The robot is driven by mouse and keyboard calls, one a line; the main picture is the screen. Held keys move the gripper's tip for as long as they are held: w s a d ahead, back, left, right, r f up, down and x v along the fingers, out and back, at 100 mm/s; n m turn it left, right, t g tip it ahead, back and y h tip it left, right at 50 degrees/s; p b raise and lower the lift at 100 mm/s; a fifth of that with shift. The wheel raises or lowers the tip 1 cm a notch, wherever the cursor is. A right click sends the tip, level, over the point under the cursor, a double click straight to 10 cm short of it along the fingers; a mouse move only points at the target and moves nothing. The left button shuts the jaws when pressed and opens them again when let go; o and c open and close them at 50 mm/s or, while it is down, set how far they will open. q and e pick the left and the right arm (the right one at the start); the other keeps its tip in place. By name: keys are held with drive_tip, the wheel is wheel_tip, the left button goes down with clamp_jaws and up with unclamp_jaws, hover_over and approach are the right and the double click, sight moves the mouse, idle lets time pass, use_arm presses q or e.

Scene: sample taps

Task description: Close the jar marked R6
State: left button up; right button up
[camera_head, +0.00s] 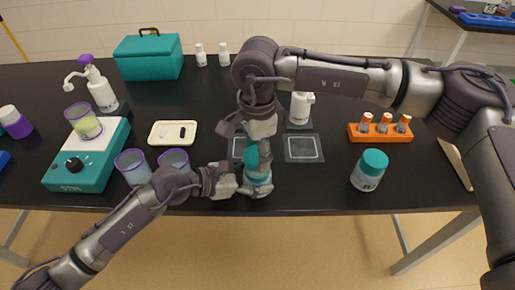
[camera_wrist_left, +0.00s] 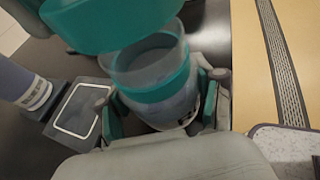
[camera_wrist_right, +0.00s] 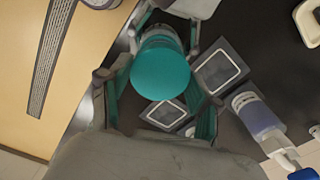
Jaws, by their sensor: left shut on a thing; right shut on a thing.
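A clear jar (camera_head: 258,179) with a teal band stands near the front edge of the table. My left gripper (camera_head: 248,189) is shut around its body; in the left wrist view the jar (camera_wrist_left: 155,85) sits between the fingers. A teal lid (camera_head: 250,154) is held just above the jar by my right gripper (camera_head: 260,144), which points down. In the left wrist view the lid (camera_wrist_left: 110,22) is close over the jar mouth, with clear jar wall showing below it. In the right wrist view the lid (camera_wrist_right: 160,70) hides much of the jar. I cannot read a mark on this jar.
Another teal-lidded jar (camera_head: 369,171) stands to the right. Two dark square pads, one of them clear (camera_head: 303,148), lie behind the grippers. Purple-rimmed beakers (camera_head: 133,166) and a teal stirrer (camera_head: 85,165) are at left. An orange rack (camera_head: 380,133) is at right.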

sight(257, 176)
drive_tip(key=shift+f, duration=0.8)
drive_tip(key=shift+f, duration=0.6)
